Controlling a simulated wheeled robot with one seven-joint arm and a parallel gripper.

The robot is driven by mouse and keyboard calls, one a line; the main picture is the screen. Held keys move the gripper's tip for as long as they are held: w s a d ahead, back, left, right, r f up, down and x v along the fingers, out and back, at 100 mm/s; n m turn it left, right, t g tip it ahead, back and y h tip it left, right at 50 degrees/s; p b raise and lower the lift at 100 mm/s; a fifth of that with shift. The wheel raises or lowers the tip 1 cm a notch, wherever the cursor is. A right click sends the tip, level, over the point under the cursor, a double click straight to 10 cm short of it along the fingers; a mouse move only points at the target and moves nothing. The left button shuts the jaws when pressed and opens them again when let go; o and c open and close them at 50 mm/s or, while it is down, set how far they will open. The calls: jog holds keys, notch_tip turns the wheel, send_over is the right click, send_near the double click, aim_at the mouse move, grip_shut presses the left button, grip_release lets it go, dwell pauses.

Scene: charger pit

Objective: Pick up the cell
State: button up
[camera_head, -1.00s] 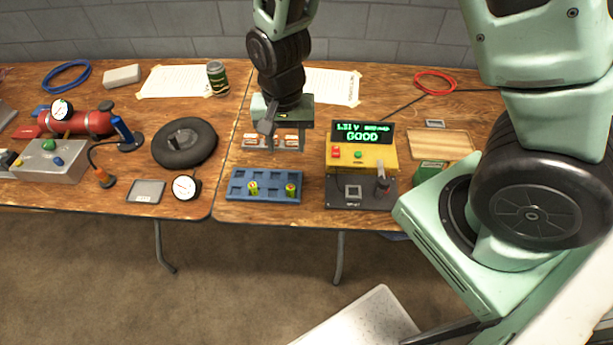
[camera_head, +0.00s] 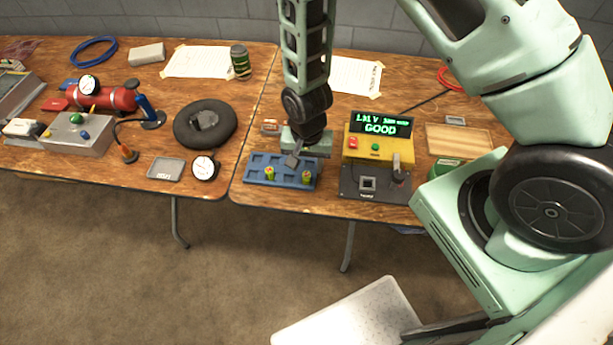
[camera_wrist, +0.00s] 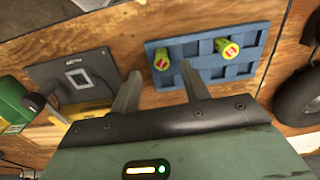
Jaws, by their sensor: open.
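Two green cells with red-marked ends stand in a blue tray (camera_head: 283,183) on the right table. One cell (camera_head: 269,173) is left of the other cell (camera_head: 306,177). My gripper (camera_wrist: 160,92) is open and empty. In the head view my gripper (camera_head: 297,158) is at the tray's back edge.
A yellow tester (camera_head: 378,152) reading GOOD stands right of the tray, its black plate (camera_head: 368,185) in front. A black ring cushion (camera_head: 205,124) and a round gauge (camera_head: 204,167) lie to the left. A wooden tray (camera_head: 459,139) is at the right.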

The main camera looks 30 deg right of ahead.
aim_at(306, 174)
jog(key=shift+w+f+p, duration=0.15)
jog(key=shift+f+p, duration=0.3)
jog(key=shift+f, duration=0.8)
jog(key=shift+w+f+p, duration=0.15)
jog(key=shift+f+p, duration=0.3)
jog(key=shift+f, duration=0.8)
jog(key=shift+c, duration=0.4)
grip_shut()
